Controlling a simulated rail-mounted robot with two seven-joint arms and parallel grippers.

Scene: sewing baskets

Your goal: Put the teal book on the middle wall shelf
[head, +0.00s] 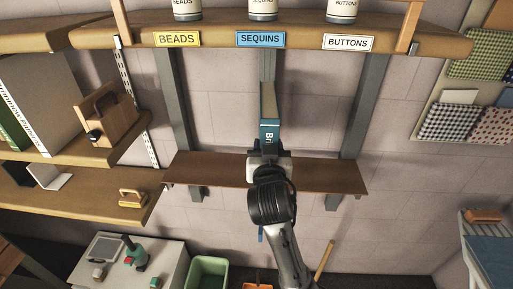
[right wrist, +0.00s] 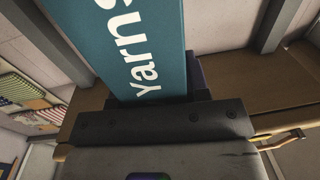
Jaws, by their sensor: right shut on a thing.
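The teal book (head: 269,132) stands upright in my right gripper (head: 268,158), its lettered spine toward me in the head view. In the right wrist view the teal book (right wrist: 130,45) shows white letters reading "Yarns", and the dark jaws (right wrist: 155,118) are shut on its lower end. A bare brown wall shelf (head: 215,170) runs across the middle, below the labelled shelf. My right gripper and arm cover part of it. The book appears above this shelf's level; whether it touches the shelf cannot be told. My left gripper is not in view.
A labelled shelf (head: 215,38) with jars hangs above, held by grey uprights (head: 358,110). At left, shelves hold books (head: 40,100) and a wooden caddy (head: 105,112). The brown shelf is clear on both sides of my arm. A green bin (head: 207,273) stands below.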

